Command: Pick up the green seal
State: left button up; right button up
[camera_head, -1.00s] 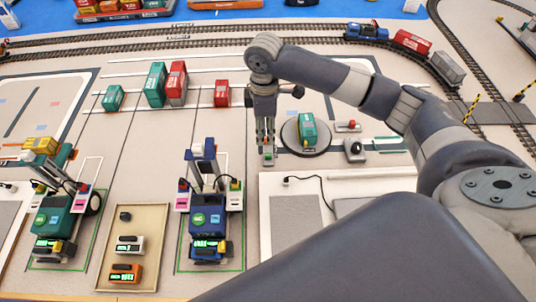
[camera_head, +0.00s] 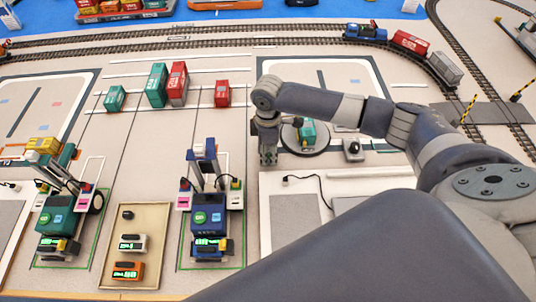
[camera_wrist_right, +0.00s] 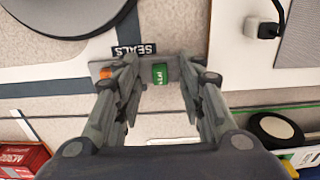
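The green seal (camera_wrist_right: 160,73) is a small green block on a grey plate (camera_wrist_right: 148,84) beside a black SEALS label (camera_wrist_right: 134,50), in the right wrist view. An orange seal (camera_wrist_right: 106,73) sits to its left, partly behind a finger. My right gripper (camera_wrist_right: 158,80) is open, with one finger on each side of the green seal and visible gaps between. In the head view my right gripper (camera_head: 268,157) points down over the plate and hides the seal. My left gripper is not in view.
A round turntable (camera_head: 322,149) with a green container (camera_head: 307,134) stands just right of my right gripper. A blue crane (camera_head: 207,212) and a tan tray (camera_head: 110,270) lie nearer, to the left. Red and green containers stand behind, left of the arm.

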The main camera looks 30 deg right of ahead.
jog(key=c, duration=0.7)
jog(key=shift+c, duration=0.2)
jog(key=shift+r, duration=0.1)
